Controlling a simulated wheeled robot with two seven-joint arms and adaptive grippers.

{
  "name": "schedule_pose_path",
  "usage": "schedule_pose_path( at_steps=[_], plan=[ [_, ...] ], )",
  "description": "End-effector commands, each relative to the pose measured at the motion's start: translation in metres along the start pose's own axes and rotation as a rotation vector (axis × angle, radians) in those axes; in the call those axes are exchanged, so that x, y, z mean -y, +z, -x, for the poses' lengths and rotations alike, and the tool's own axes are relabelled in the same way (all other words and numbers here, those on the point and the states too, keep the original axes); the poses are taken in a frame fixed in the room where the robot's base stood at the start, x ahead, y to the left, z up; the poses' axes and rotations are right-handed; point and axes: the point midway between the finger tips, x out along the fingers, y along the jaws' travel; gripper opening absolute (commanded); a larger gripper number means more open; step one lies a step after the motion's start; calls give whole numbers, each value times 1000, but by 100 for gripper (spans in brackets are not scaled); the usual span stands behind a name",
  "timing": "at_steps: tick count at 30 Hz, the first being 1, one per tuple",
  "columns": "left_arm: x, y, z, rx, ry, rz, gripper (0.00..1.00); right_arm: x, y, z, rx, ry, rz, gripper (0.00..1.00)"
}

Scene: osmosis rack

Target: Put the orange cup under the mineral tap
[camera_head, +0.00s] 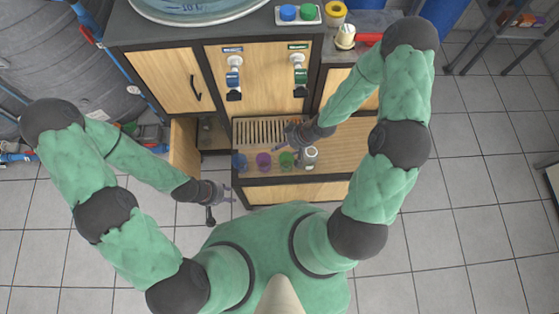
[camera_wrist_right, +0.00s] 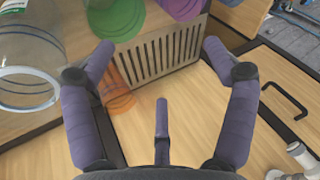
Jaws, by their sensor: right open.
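The orange cup (camera_wrist_right: 117,95) shows in the right wrist view, partly behind one finger of my right gripper (camera_wrist_right: 158,52). That gripper is open, with nothing held between its fingers. In the head view my right gripper (camera_head: 284,147) hangs over the counter by the grate, and I cannot make out the orange cup there. Two taps are on the wooden front: one with a blue label (camera_head: 233,75) and one with a green label (camera_head: 299,72). The label text is too small to read. My left gripper (camera_head: 229,193) is empty near the open cabinet door, its fingertips apart.
A blue cup (camera_head: 240,162), a purple cup (camera_head: 263,161), a green cup (camera_head: 286,160) and a clear jar (camera_head: 310,155) stand along the front of the counter. The slatted grate (camera_head: 258,129) lies below the taps. The cabinet door (camera_head: 184,147) stands open at left.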

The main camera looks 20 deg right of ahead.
Motion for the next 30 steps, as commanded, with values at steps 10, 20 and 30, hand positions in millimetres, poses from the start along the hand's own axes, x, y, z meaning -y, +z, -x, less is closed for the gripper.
schedule_pose_path(
  at_steps=[10, 20, 30],
  plan=[
    [0, 0, 0, 0, 0, 0, 40, 63, 73, -22, 165, 33, -340, 86],
    [0, 0, 0, 0, 0, 0, 40, 77, 107, -21, 239, 94, -461, 86],
    [0, 0, 0, 0, 0, 0, 40, 77, 107, -21, 238, 94, -462, 86]
  ],
)
